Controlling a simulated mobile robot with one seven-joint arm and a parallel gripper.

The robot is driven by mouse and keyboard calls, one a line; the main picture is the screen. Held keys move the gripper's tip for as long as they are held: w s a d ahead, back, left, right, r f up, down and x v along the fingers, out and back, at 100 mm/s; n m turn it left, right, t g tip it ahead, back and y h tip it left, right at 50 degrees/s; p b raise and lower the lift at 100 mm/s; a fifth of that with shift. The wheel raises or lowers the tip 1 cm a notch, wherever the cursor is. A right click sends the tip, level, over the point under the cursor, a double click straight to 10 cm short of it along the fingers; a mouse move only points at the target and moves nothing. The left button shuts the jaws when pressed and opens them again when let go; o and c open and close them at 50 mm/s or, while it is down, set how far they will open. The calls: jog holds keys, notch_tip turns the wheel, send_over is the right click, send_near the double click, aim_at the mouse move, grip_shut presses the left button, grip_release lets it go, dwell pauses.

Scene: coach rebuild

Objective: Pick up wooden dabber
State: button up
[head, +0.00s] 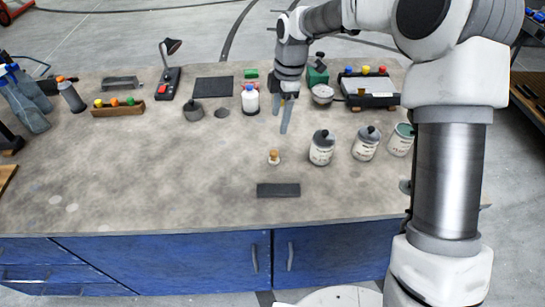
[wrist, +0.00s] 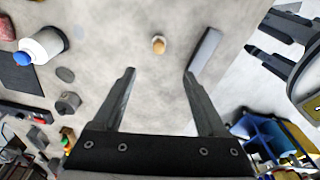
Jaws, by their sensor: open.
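The wooden dabber (head: 274,156) is a small, light brown, knob-like piece standing on the worn grey worktop, left of the labelled cans. In the wrist view the dabber (wrist: 158,45) shows near the top centre, beyond the fingertips and roughly in line with the gap between them. My gripper (head: 284,115) points down above the worktop, farther back than the dabber and slightly right of it. In the wrist view my gripper (wrist: 160,72) has its two dark fingers spread wide, with nothing between them. The gripper and dabber are apart.
Labelled cans (head: 321,150) stand right of the dabber. A dark flat bar (head: 278,190) lies in front of it. A white bottle with a blue cap (head: 250,99) and a dark pot (head: 193,111) stand behind. The worktop left of the dabber is clear.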

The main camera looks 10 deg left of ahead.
aim_at(274, 151)
jog(key=f, duration=0.6)
jog(key=a+f, duration=0.1)
jog(key=f, duration=0.3)
jog(key=shift+s+p, duration=0.25)
jog(key=shift+p, duration=0.15)
jog(key=shift+a+f+p, duration=0.15)
jog(key=shift+f+p, duration=0.15)
jog(key=shift+f, duration=1.05)
jog(key=shift+a+f+p, duration=0.15)
jog(key=shift+f+p, duration=0.1)
jog(key=shift+f, duration=1.05)
jog(key=shift+c, duration=0.2)
grip_shut()
